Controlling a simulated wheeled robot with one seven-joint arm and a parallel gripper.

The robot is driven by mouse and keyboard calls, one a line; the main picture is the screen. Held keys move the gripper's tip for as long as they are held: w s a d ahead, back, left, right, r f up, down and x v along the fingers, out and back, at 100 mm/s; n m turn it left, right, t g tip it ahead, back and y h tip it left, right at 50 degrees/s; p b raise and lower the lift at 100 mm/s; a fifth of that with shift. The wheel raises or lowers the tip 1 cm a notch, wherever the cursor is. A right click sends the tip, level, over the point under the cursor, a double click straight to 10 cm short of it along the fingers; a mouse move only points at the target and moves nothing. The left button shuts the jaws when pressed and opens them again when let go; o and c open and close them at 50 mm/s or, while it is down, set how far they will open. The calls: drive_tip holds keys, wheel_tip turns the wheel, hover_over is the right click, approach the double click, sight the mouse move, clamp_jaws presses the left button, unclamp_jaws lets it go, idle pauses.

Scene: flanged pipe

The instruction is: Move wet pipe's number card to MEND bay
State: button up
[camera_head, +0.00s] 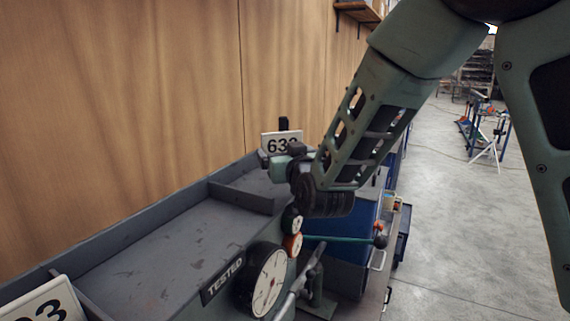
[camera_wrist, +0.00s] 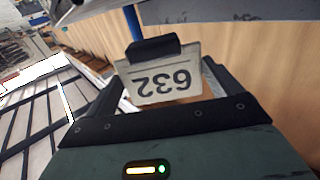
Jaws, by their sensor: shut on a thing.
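A white number card reading 632 (camera_head: 281,143) is in my gripper (camera_head: 284,128), over the far end of a grey tray. In the wrist view the card (camera_wrist: 165,82) appears upside down, with a black finger pad (camera_wrist: 153,49) against its upper edge. My gripper is shut on the card. The grey divided tray (camera_head: 165,250) runs along the wooden wall, with a TESTED label (camera_head: 222,281) on its front. A second card (camera_head: 45,304), partly cut off, lies at the near left. No MEND label is readable, and no wet pipe can be made out.
A round white gauge (camera_head: 268,283) stands at the tray's front, with small dials and a green rod with a red part beside it. A low divider (camera_head: 240,197) crosses the tray near its far end. A blue container (camera_head: 345,241) stands right of it.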

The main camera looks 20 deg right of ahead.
drive_tip(key=shift+f+b, duration=0.65)
drive_tip(key=shift+f, duration=1.05)
drive_tip(key=shift+f+b, duration=0.25)
drive_tip(key=shift+b, duration=0.05)
drive_tip(key=o, duration=0.7)
drive_tip(key=shift+r, duration=0.1)
drive_tip(key=shift+r+p, duration=0.3)
drive_tip(key=shift+p, duration=0.15)
drive_tip(key=shift+s+f+b, duration=0.2)
drive_tip(key=shift+s+b, duration=4.65)
drive_tip(key=shift+s, duration=1.2)
